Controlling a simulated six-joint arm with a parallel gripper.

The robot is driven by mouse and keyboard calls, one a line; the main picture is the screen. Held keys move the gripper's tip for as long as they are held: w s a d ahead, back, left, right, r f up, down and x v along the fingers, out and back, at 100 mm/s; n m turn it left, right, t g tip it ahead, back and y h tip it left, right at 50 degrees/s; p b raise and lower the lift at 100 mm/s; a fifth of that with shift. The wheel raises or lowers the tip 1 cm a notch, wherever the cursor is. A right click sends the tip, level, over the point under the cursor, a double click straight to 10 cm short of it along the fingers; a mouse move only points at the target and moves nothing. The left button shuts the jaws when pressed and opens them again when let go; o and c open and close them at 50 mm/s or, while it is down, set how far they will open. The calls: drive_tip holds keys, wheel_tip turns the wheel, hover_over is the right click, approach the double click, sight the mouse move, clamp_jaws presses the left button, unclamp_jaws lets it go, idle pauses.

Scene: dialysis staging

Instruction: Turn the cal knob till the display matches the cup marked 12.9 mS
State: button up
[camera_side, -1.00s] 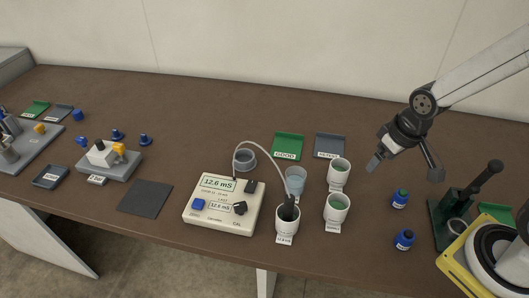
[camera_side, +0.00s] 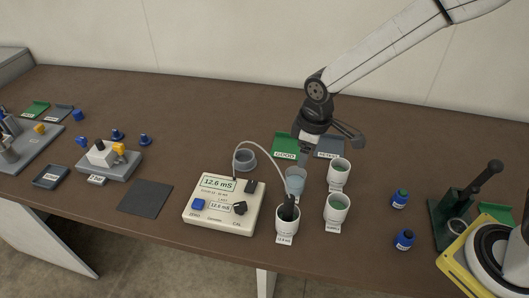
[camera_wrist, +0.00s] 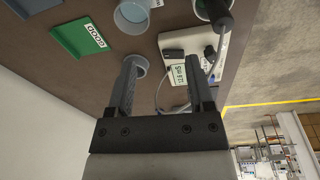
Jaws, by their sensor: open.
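The cream meter (camera_side: 223,204) stands on the table in the side view, its display (camera_side: 218,183) reading 12.6 mS. The black CAL knob (camera_side: 240,208) is at its lower right, and a blue button (camera_side: 198,204) at its left. The probe (camera_side: 288,208) stands in a white cup (camera_side: 287,222) with a label in front, too small to read surely. My gripper (camera_side: 328,150) is open and empty, above the table behind the cups. In the wrist view my gripper (camera_wrist: 165,75) has its fingers apart, with the meter (camera_wrist: 187,50) beyond them.
The probe's cable arches above. A green GOOD tray (camera_side: 287,143) lies behind; a dark mat (camera_side: 145,198) lies left.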

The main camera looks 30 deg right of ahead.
sight(240, 204)
drive_tip(key=w+a+f+n, duration=0.1)
drive_tip(key=a+f+n, duration=0.1)
drive_tip(key=a, duration=0.2)
drive_tip(key=w+a+f+n, duration=0.1)
drive_tip(key=w+a+n, duration=0.1)
drive_tip(key=a, duration=0.3)
drive_tip(key=w+a+f+n+g, duration=0.1)
drive_tip(key=a+f+n, duration=0.1)
drive_tip(key=a, duration=0.3)
drive_tip(key=shift+w+a+f+n, duration=0.15)
drive_tip(key=shift+a+f+n, duration=0.05)
drive_tip(key=shift+f+n, duration=0.2)
drive_tip(key=shift+a+f, duration=0.15)
drive_tip(key=shift+a, duration=0.35)
drive_tip(key=shift+f, duration=0.1)
drive_tip(key=shift+f, duration=3.75)
drive_tip(key=shift+c, duration=0.2)
clamp_jaws()
